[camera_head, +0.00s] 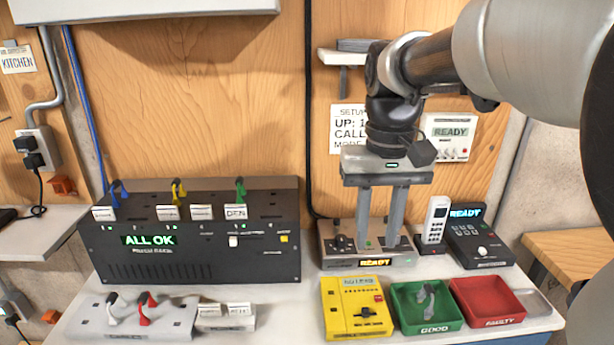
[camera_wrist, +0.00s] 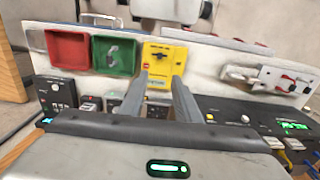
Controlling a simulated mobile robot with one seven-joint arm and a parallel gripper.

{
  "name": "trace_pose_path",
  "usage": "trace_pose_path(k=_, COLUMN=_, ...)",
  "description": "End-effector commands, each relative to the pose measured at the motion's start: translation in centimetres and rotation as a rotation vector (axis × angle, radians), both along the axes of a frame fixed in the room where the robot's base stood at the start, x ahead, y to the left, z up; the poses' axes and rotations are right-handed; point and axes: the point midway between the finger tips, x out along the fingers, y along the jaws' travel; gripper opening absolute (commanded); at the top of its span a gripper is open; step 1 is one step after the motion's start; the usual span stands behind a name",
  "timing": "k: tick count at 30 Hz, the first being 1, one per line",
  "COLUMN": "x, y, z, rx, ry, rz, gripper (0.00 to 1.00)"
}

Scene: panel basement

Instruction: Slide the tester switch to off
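The yellow tester (camera_head: 341,322) lies on the bench at front centre, with a small display at its top, a red button and a black slide knob (camera_head: 366,312) in its lower part. I cannot read which end of the slot is off. The tester also shows in the wrist view (camera_wrist: 178,60), just beyond the fingertips. My gripper (camera_head: 379,244) points down with its two fingers apart and nothing between them. In the head view its tips overlap the grey station behind the tester; it is apart from the tester.
The grey station (camera_head: 330,258) with a lit READY sign stands behind the tester. A green tray (camera_head: 399,322) with a grey part and a red tray (camera_head: 462,312) are to its right. A handset (camera_head: 436,222) stands behind. A black panel (camera_head: 190,262) is on the left.

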Motion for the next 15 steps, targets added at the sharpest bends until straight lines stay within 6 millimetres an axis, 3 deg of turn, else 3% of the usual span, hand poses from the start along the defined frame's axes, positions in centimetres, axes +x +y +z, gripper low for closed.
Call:
trace_pose_path(k=5, x=-0.1, y=0.0, z=-2.3, rx=0.000, ry=0.005, rz=0.000, gripper=0.30)
trace_pose_path(k=15, x=-0.1, y=0.0, z=-9.7, rx=0.000, ry=0.005, rz=-0.001, gripper=0.30)
